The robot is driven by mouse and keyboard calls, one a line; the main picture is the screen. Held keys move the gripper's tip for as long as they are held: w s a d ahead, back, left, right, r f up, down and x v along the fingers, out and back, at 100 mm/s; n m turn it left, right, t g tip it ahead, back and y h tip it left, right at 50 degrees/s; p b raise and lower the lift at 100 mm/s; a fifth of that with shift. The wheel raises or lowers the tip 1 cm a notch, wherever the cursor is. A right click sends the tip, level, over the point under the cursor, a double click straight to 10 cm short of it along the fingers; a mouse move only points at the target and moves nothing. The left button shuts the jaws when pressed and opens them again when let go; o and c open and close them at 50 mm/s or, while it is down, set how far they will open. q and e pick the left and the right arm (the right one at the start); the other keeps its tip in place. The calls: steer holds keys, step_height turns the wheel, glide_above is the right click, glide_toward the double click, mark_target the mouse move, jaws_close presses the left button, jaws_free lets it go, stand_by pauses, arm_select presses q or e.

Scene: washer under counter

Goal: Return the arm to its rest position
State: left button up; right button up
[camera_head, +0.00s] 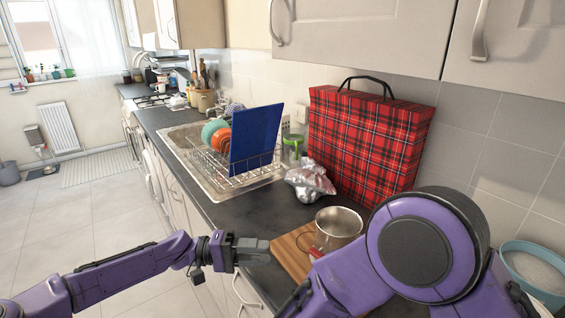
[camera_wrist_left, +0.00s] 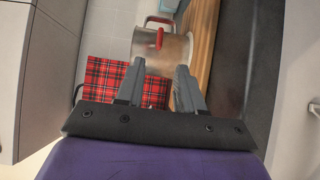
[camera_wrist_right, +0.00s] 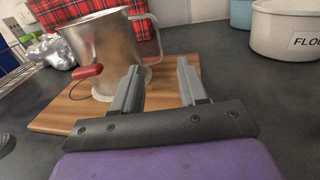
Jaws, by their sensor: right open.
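My left arm reaches in from the left in the head view, its gripper (camera_head: 254,250) by the counter's front edge, left of the cutting board. In the left wrist view the left fingers (camera_wrist_left: 160,82) are apart with nothing between them. My right arm fills the lower right of the head view, where its gripper is hidden. In the right wrist view the right fingers (camera_wrist_right: 158,82) are apart and empty, in front of a metal pot (camera_wrist_right: 108,45) with a red grip. The pot (camera_head: 338,224) stands upright on the wooden cutting board (camera_head: 288,254).
A red plaid bag (camera_head: 365,140), a foil-like bundle (camera_head: 311,180) and a dish rack (camera_head: 240,178) with a blue board (camera_head: 256,138) stand along the counter. White and blue canisters are at right, including a white one (camera_wrist_right: 285,30). The floor (camera_head: 80,215) at left is clear.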

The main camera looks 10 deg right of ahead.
mark_target(311, 254)
arm_select(q)
steer(key=shift+d, duration=0.15)
arm_select(e)
steer(key=x, duration=1.2)
steer(key=shift+w+d, duration=0.15)
arm_select(q)
steer(key=d, duration=0.5)
steer(key=s+d, duration=0.1)
steer(key=d, duration=0.2)
steer(key=shift+s+d, duration=0.1)
steer(key=shift+d, duration=0.45)
arm_select(e)
steer(key=shift+a, duration=0.2)
